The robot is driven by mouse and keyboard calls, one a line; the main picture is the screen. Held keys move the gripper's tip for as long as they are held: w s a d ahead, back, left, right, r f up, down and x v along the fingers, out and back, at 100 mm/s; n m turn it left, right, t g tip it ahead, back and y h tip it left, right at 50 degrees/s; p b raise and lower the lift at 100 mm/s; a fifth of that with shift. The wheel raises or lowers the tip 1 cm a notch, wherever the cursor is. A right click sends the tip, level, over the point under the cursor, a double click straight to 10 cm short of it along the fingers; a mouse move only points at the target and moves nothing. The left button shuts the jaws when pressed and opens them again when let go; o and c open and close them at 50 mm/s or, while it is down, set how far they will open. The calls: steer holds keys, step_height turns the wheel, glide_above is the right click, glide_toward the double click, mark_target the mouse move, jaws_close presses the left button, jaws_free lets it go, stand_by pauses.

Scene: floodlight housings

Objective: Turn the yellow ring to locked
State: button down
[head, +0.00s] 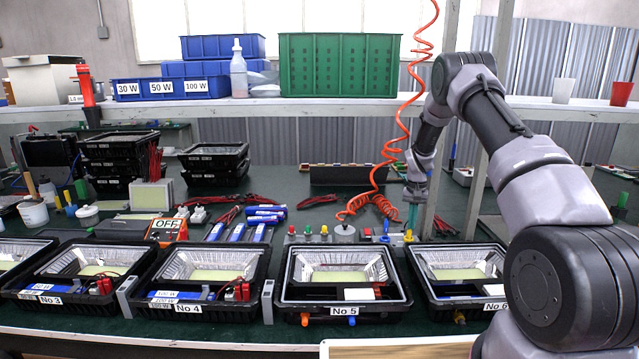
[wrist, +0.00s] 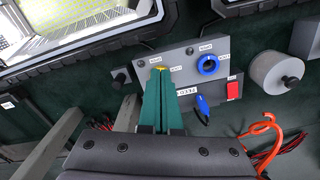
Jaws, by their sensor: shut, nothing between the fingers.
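The yellow ring (wrist: 160,68) shows as a small yellow patch on a grey control panel (wrist: 185,75) in the wrist view. My gripper (wrist: 163,78) has green fingers, which are shut together with their tips right at the ring. They hide most of it, so I cannot tell how it is turned or whether the tips touch it. Small white labels sit above and beside the ring, too small to read.
The panel also bears a blue ring (wrist: 208,65), a red switch (wrist: 232,90) and a blue plug (wrist: 203,106). A grey cylinder (wrist: 275,70) stands to the right. An orange coiled hose (head: 385,160) hangs close left of my arm. Housing No 5 (head: 345,310) stands in front.

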mark_target(408, 237)
steer(key=shift+d+f+m, duration=0.15)
steer(key=shift+f+m, duration=0.05)
steer(key=shift+m, duration=0.8)
steer(key=shift+f, duration=3.1)
steer(key=shift+w, duration=0.25)
steer(key=shift+w+a, duration=0.2)
steer(key=shift+a, duration=0.05)
steer(key=shift+w+a, duration=0.35)
steer(key=shift+a, duration=0.2)
